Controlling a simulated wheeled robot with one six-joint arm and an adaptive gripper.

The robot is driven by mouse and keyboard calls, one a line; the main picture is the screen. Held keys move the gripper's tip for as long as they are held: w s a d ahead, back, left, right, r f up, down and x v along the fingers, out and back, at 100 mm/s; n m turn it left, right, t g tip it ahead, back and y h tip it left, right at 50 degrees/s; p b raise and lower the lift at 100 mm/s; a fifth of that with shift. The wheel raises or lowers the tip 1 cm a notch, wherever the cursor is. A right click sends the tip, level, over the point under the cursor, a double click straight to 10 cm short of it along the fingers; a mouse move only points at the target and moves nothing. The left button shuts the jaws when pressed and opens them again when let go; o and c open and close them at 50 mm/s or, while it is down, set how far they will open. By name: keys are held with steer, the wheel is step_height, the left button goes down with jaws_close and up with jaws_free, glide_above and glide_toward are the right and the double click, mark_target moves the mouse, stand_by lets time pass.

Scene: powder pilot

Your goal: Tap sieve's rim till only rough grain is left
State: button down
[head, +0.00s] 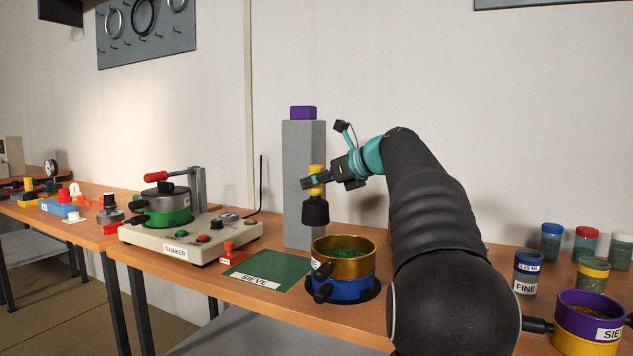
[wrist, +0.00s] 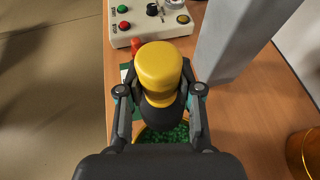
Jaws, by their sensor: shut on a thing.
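My gripper (head: 318,182) is shut on a tapper with a yellow handle (head: 316,173) and a thick black head (head: 315,211). It holds the tapper upright, head down, above and slightly left of the brass sieve (head: 362,268); the head looks apart from the rim. The sieve holds green grain (head: 345,253) and sits on a blue pan (head: 350,290) in a black holder. How much of the grain is coarse cannot be told. In the wrist view the yellow handle end (wrist: 160,65) hides much of the sieve, with green grain (wrist: 168,137) showing below it.
A grey post (head: 298,190) with a purple block (head: 303,113) stands behind the sieve. A shaker (head: 170,240) and a green SIEVE mat (head: 285,268) are to the left. Several jars, including FINE (head: 526,280), and a purple-and-yellow sieve stack (head: 585,335) are right.

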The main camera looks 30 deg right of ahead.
mark_target(323, 202)
steer(key=shift+r, duration=0.25)
step_height(323, 202, down, 6)
steer(key=b, duration=0.2)
steer(key=shift+f+b, duration=0.1)
steer(key=shift+b, duration=0.3)
step_height(323, 202, up, 3)
steer(key=p, duration=0.3)
steer(key=shift+w, duration=0.1)
steer(key=shift+r, duration=1.1)
steer(key=shift+r, duration=0.1)
stand_by(0.8)
steer(key=shift+r, duration=0.45)
